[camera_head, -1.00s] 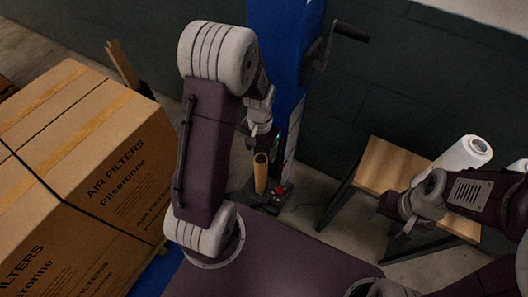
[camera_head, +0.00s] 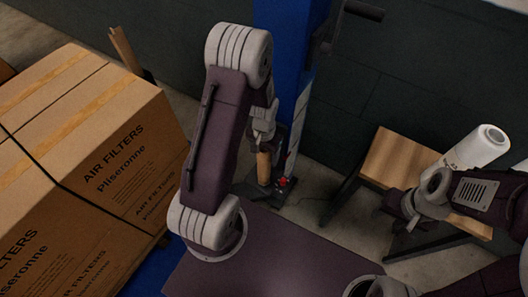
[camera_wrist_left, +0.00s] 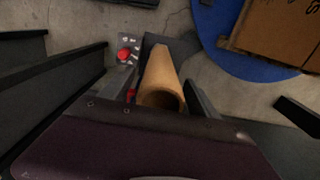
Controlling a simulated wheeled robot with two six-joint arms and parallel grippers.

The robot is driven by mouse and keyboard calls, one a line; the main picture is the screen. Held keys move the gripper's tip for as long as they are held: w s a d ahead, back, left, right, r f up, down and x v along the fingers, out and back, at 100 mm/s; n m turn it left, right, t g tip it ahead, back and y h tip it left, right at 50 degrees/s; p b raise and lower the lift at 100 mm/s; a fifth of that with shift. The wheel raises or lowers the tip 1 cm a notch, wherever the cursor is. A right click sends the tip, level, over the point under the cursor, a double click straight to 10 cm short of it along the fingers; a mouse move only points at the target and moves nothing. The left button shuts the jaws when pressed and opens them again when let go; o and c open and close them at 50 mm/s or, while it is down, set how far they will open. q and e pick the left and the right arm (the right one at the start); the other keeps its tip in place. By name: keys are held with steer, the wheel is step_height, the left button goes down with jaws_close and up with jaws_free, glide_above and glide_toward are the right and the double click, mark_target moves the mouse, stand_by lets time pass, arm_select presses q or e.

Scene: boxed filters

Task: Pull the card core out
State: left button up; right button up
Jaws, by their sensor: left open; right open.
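The card core (camera_head: 264,168) is a brown cardboard tube standing at the foot of the blue mast. My left gripper (camera_head: 262,140) is open at its top end and hides that end in the head view. In the left wrist view the core (camera_wrist_left: 163,72) runs between the dark fingers, its open end towards the camera. Whether a finger touches it I cannot tell. My right gripper (camera_head: 410,222) is open and empty, beside the wooden bench.
The blue mast (camera_head: 283,70) with a black crank stands behind my left gripper. A red button (camera_wrist_left: 124,54) is on a grey panel beside the core. A white roll (camera_head: 470,152) stands on the wooden bench (camera_head: 400,160). Strapped filter boxes (camera_head: 125,170) fill the left.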

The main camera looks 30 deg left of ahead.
arm_select(q)
steer(key=c, duration=1.5)
steer(key=shift+o, duration=0.2)
steer(key=shift+r+p, duration=3.9)
steer(key=shift+r, duration=0.1)
